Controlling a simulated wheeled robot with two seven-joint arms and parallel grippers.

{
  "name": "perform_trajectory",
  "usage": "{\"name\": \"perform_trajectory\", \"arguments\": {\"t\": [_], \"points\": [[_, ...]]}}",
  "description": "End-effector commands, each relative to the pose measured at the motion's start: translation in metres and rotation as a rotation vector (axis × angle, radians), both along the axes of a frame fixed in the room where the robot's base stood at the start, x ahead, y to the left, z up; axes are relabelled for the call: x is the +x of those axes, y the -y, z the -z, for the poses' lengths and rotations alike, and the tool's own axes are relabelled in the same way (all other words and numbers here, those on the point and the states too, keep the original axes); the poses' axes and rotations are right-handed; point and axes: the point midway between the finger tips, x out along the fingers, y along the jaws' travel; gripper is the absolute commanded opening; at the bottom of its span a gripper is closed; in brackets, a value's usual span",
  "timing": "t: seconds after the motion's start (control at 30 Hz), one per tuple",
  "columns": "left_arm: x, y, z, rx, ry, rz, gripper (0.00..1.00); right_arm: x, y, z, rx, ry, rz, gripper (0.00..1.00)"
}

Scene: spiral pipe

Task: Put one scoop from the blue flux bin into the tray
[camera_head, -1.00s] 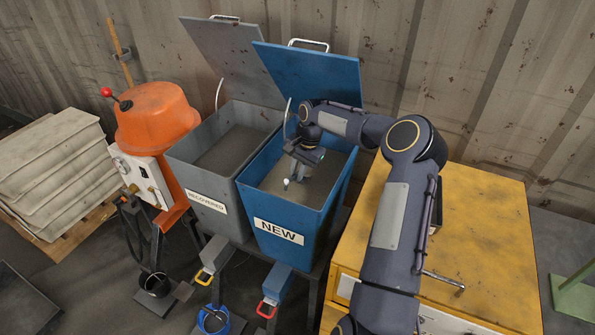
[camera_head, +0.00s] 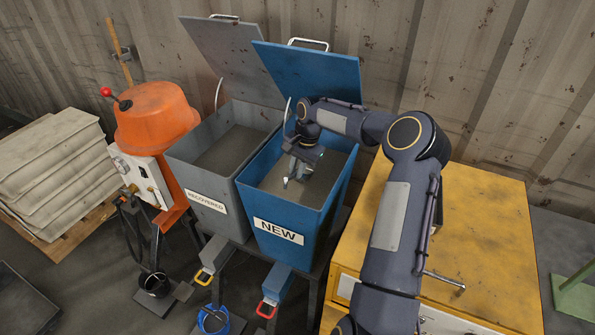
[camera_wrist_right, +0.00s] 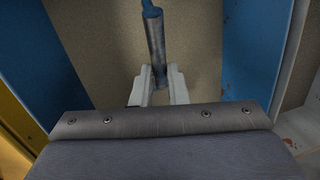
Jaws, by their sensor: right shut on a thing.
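The blue flux bin (camera_head: 290,213), labelled NEW, stands with its lid raised and holds grey-brown granular flux (camera_head: 318,187). My right arm reaches over its right rim. My right gripper (camera_head: 295,170) is inside the bin's opening, pointing down at the flux. In the right wrist view its two pale fingers (camera_wrist_right: 160,85) are shut on a grey and blue handle (camera_wrist_right: 156,40), taken as the scoop's. The scoop's bowl is hidden, so I cannot tell whether it holds flux. The tray cannot be made out surely. My left gripper is not in view.
A grey bin (camera_head: 205,190) labelled RECOVERED stands open left of the blue one. An orange machine (camera_head: 157,115) and stacked pale bags (camera_head: 55,170) are further left. A yellow cabinet (camera_head: 480,225) stands right. A corrugated wall (camera_head: 470,70) closes the back.

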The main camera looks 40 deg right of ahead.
Motion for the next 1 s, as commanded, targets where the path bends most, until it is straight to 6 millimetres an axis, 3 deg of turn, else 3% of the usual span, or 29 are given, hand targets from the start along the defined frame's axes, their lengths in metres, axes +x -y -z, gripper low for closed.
{"name": "perform_trajectory", "arguments": {"t": [0.2, 0.57, 1.0], "points": [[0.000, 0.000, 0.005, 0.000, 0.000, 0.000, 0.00, -0.002, -0.004, -0.014, -0.047, 0.026, 0.001, 0.00], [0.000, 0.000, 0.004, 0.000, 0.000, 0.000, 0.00, -0.003, -0.005, -0.018, -0.051, 0.028, 0.002, 0.00], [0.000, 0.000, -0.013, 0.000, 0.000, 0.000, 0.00, -0.009, -0.018, -0.054, -0.052, 0.029, 0.001, 0.00]]}}
